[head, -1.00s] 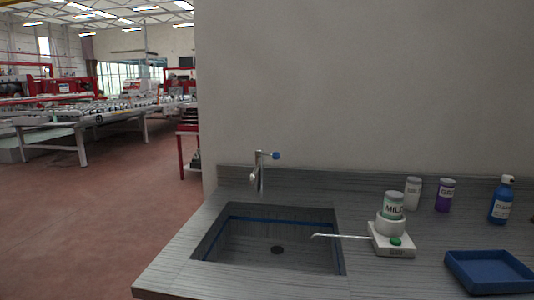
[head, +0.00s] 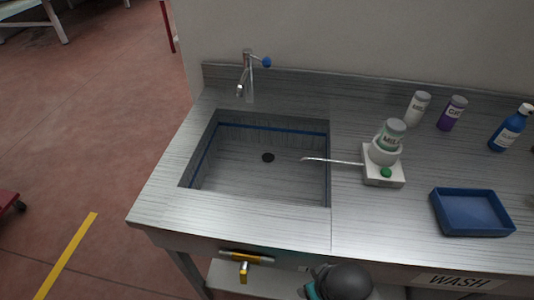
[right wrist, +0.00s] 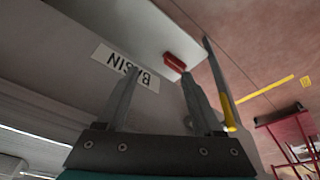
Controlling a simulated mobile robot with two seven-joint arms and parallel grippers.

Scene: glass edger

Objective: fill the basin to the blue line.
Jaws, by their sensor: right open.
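The basin (head: 258,176) is sunk in the grey counter, with a blue line (head: 270,126) around its upper walls. I see no water in it. A chrome tap (head: 247,75) with a blue knob (head: 267,62) stands behind the basin, and no stream shows. Below the counter's front edge is a yellow valve handle (head: 244,268). My right gripper (right wrist: 160,73) is open and empty, below the counter by an upside-down BASIN label (right wrist: 125,67). A red piece (right wrist: 175,62) shows near its fingertips. My left gripper is not in view.
Right of the basin a white dispenser (head: 384,178) holds a bottle, its thin spout reaching over the basin. A blue tray (head: 470,213), white bottle (head: 417,108), purple bottle (head: 452,113) and blue bottle (head: 508,130) stand farther right.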

